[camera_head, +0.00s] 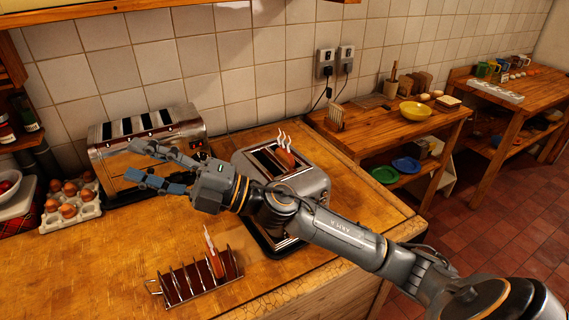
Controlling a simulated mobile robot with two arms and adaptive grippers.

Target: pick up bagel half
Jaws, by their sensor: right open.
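My right gripper (129,160) reaches in from the lower right and points left. Its two blue-grey fingers are apart with nothing between them, in front of the wide chrome toaster (195,128). I cannot make out a clear bagel half. A thin orange-brown piece (284,157) stands up from a slot of the nearer chrome toaster (310,180), with pale wisps above it. A similar thin piece (213,255) stands in the toast rack (188,281). I cannot tell whether either is a bagel half. My left gripper is not in view.
An egg tray (50,216) and a white bowl (12,190) stand at the left. My right arm crosses over the nearer toaster. The counter (95,265) is clear at front left. A side table with a yellow bowl (415,111) stands to the right.

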